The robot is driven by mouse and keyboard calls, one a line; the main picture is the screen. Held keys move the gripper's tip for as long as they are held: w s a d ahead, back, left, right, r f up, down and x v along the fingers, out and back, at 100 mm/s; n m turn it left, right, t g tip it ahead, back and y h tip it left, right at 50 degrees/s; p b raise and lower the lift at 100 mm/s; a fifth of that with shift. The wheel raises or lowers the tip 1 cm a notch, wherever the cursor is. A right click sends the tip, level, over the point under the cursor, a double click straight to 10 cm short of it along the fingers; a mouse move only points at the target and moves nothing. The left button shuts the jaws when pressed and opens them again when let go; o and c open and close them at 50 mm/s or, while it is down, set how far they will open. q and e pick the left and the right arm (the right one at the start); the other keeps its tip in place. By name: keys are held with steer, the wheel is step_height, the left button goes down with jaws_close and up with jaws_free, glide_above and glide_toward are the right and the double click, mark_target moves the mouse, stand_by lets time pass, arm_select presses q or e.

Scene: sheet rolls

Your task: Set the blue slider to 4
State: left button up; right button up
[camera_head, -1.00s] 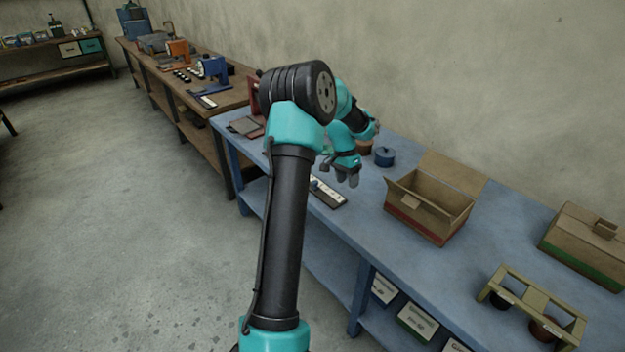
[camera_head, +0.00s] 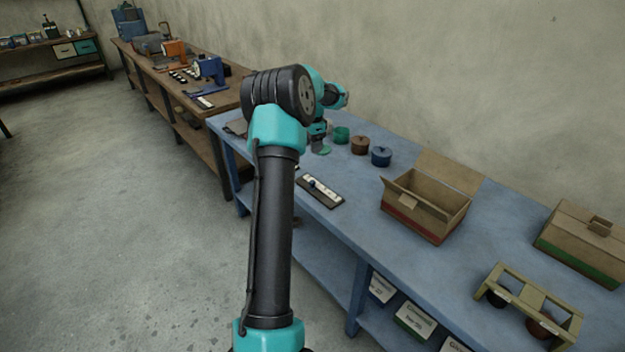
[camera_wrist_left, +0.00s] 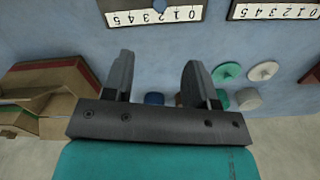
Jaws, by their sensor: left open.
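The blue slider knob (camera_head: 312,184) sits on a dark plate with a white number scale (camera_head: 326,193) near the front edge of the blue bench. In the left wrist view the knob (camera_wrist_left: 160,5) shows at the top edge, near the middle of an upside-down 0 to 5 scale (camera_wrist_left: 150,17); its exact number is unclear. My left gripper (camera_wrist_left: 157,80) is open and empty there, its fingers apart from the plate. In the head view this gripper (camera_head: 318,138) is beyond the slider, partly hidden by my arm. My right gripper is not seen.
A second number scale (camera_wrist_left: 275,11) lies beside the first. Green (camera_head: 341,135), brown (camera_head: 359,145) and blue (camera_head: 381,157) lidded pots stand along the bench. An open cardboard box (camera_head: 425,205) stands right of the slider. The bench between slider and box is clear.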

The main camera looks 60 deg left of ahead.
mark_target(312, 181)
arm_select(q)
step_height(312, 181, down, 16)
steer(key=shift+r, duration=0.2)
stand_by(0.4)
jaws_close()
stand_by(0.3)
